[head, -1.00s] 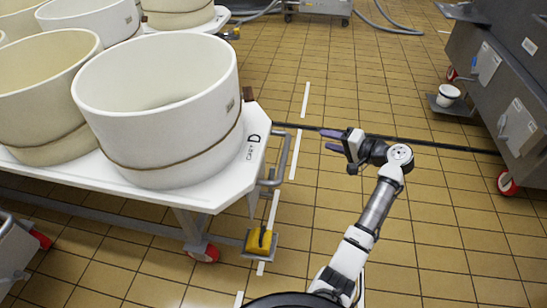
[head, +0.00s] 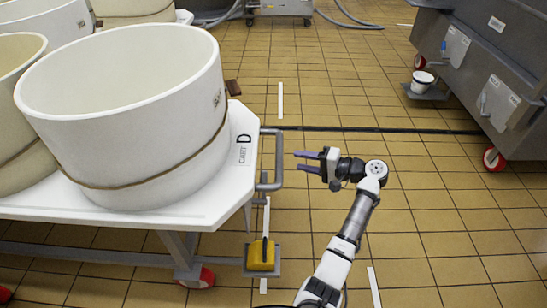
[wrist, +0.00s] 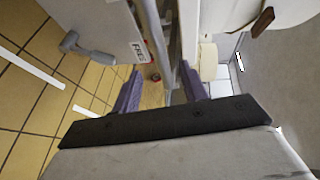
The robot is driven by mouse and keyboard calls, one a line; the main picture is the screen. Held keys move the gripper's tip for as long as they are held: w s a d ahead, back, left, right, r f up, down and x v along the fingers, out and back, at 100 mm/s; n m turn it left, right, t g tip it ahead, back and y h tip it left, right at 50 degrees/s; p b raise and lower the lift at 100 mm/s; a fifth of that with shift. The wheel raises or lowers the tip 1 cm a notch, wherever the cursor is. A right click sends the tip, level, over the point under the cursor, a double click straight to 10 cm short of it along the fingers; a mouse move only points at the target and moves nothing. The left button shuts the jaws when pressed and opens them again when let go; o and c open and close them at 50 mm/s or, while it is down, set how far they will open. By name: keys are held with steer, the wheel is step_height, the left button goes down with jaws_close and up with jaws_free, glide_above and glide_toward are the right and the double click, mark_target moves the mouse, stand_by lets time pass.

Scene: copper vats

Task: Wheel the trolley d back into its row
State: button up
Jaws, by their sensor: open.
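Trolley d is a white-topped cart (head: 205,208) marked "CART D" at the left of the head view, bearing large off-white tubs (head: 125,110). A grey tubular handle (head: 278,165) sticks out of its right end. My gripper (head: 302,161) is open and empty, just right of the handle, its purple fingers pointing left toward it. A small gap shows between the fingertips and the handle. In the wrist view the fingers (wrist: 158,90) stand apart with grey bars beyond them; I cannot tell if one lies between the tips.
A yellow pedal block (head: 261,256) sits low at the trolley's end, near a red caster (head: 197,278). White dashes (head: 281,100) run along the tiled floor there. A grey machine (head: 490,75) on red casters stands at right. The floor between is clear.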

steer(key=b+x, duration=0.1)
steer(key=x, duration=0.9)
jaws_close()
